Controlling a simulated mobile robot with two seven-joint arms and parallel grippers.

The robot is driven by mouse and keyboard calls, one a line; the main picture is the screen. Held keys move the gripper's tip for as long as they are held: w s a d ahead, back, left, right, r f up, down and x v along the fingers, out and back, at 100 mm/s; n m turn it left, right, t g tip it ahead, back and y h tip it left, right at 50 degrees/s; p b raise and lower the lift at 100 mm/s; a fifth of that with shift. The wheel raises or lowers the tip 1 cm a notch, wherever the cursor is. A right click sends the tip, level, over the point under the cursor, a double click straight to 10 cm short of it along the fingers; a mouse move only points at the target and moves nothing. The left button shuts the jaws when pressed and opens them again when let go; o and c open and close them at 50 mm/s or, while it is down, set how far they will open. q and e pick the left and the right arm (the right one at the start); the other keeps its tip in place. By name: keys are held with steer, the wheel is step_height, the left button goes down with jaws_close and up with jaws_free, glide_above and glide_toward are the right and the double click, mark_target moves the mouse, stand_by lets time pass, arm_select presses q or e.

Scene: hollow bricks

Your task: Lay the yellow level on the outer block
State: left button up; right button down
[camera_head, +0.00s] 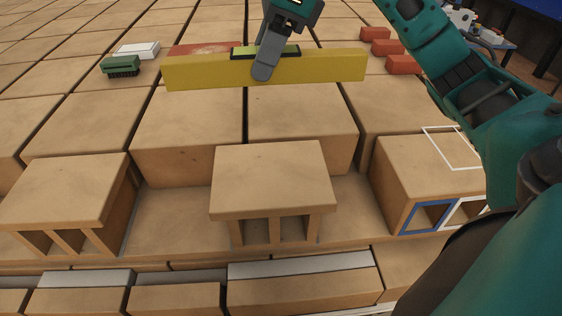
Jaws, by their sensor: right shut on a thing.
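The yellow level (335,67) is a long bar lying crosswise at the upper middle of the head view. My right gripper (264,66) is shut on it near its middle, one finger showing on the near face. The level appears held above the brick surface; the exact gap cannot be told. The hollow block at the right (400,160), likely the outer block, has a white outline on top and blue and white outlines around its front openings. The level is farther back and to the left of it. My right arm hides part of its right side. My left gripper is out of view.
Two more hollow blocks stand in the front row, in the middle (270,175) and at the left (65,188). A green brush (121,67) and a white block (138,50) lie at the back left. Red bricks (382,47) lie at the back right.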

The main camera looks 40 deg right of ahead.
steer(key=shift+d+f, duration=0.1)
steer(key=shift+d, duration=0.05)
step_height(320, 180, down, 15)
steer(key=b, duration=0.2)
steer(key=shift+b, duration=0.3)
steer(key=shift+f, duration=0.5)
step_height(320, 180, down, 3)
steer(key=shift+f, duration=0.1)
steer(key=shift+f+b, duration=0.3)
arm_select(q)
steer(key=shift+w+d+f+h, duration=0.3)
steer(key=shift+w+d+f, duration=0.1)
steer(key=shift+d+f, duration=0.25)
arm_select(e)
steer(key=shift+f, duration=0.2)
steer(key=c, duration=0.6)
jaws_free()
steer(key=shift+r, duration=0.1)
steer(key=shift+c, duration=0.2)
